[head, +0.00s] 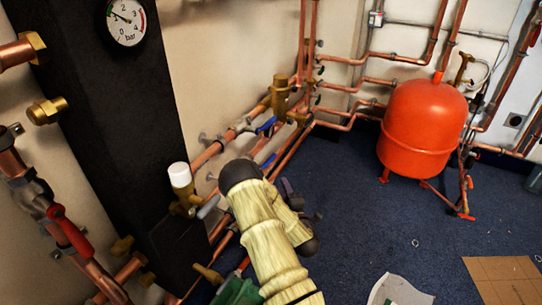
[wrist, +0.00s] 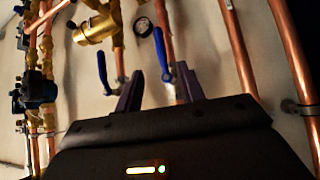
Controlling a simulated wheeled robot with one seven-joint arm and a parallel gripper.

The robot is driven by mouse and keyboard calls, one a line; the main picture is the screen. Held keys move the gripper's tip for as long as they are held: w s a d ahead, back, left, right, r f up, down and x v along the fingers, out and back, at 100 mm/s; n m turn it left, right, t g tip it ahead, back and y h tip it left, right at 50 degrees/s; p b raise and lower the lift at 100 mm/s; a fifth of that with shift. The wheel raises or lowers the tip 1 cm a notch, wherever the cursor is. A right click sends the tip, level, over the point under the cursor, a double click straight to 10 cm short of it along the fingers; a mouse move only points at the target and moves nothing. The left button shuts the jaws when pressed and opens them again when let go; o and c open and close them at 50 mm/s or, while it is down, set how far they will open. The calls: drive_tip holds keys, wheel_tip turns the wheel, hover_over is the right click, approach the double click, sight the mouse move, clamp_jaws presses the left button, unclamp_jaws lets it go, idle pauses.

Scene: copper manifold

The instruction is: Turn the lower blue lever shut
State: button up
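Two blue levers sit on copper pipes along the wall. In the head view the upper blue lever (head: 266,125) is beside the brass valve, and the lower blue lever (head: 268,160) is below it, just beyond my gripper. In the wrist view one blue lever (wrist: 102,70) is left of the fingers; the other (wrist: 161,52), which looks like the lower one, lies ahead of the gap between the fingertips. My gripper (wrist: 159,72) is open, with dark purple fingers and nothing between them that I can see gripped. Contact with the lever cannot be told. In the head view my arm partly hides my gripper (head: 303,200).
Parallel copper pipes (wrist: 237,50) run close on the right in the wrist view. A brass valve (wrist: 95,28) is at upper left. In the head view a black column (head: 110,110) stands left, and a red tank (head: 422,125) stands at the back right. Blue carpet (head: 365,215) between is clear.

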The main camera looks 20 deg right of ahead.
sight(271, 157)
drive_tip(key=w+b, duration=0.1)
drive_tip(key=w, duration=0.3)
drive_tip(key=w+d+r+b, duration=0.1)
drive_tip(key=w, duration=0.4)
drive_tip(key=w+d+r+b, duration=0.1)
drive_tip(key=w, duration=0.4)
drive_tip(key=shift+w, duration=0.2)
drive_tip(key=shift+c, duration=0.5)
clamp_jaws()
